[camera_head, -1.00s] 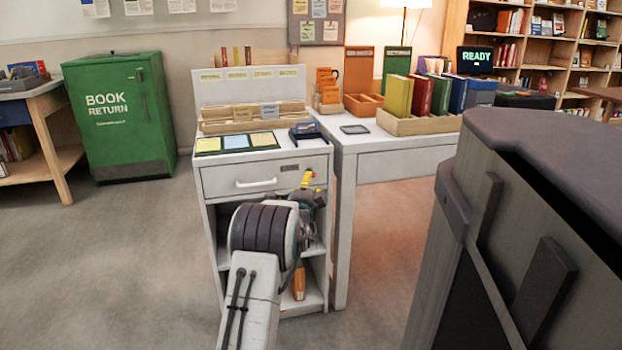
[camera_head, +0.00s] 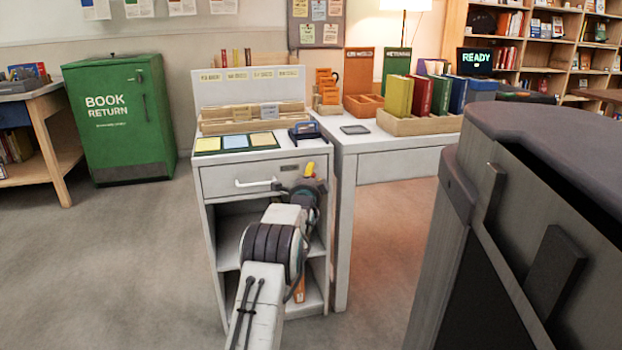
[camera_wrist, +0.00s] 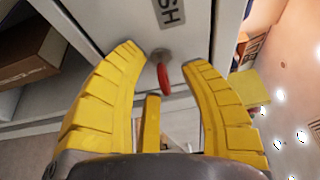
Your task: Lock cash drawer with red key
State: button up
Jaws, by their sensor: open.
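The cash drawer (camera_head: 222,181) is the top drawer of a small white cabinet and looks shut.
The drawer's white handle (camera_head: 256,183) is left of my gripper. Open shelves lie below the drawer. A white desk (camera_head: 400,164) adjoins the cabinet on the right. A green book return box (camera_head: 120,140) stands at the left, with clear floor (camera_head: 130,260) in front.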

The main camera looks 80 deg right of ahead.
dwell(0.3)
grip_shut()
dwell(0.4)
